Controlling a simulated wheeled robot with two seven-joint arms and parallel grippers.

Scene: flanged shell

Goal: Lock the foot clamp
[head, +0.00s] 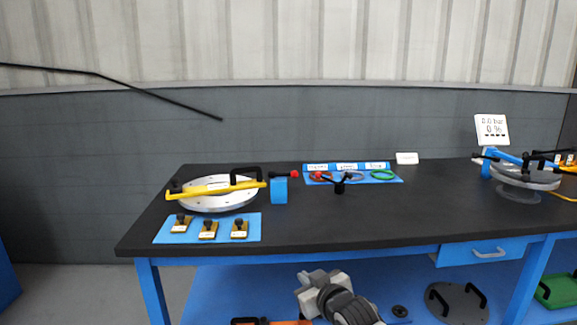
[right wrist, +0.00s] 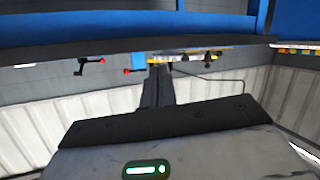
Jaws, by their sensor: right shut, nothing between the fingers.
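A blue block (head: 279,191) stands on the black table, with a black lever ending in a red knob (head: 295,174) on top. To its right is a black post (head: 339,187) with black arms and a red tip. I cannot tell which of these is the foot clamp. Both show upside down in the right wrist view, as the blue block (right wrist: 138,66) and a black lever (right wrist: 92,68). My right gripper (head: 312,279) is low in front of the table, apart from both. In the right wrist view its black fingers (right wrist: 157,78) are shut and empty. My left gripper is not in view.
A round metal flange (head: 215,201) with a yellow bar (head: 215,187) lies at left, behind a blue mat (head: 190,237) with several small pieces. A blue mat with rings (head: 383,174) is at the back. Another flanged assembly (head: 525,177) stands at right. The table's middle front is clear.

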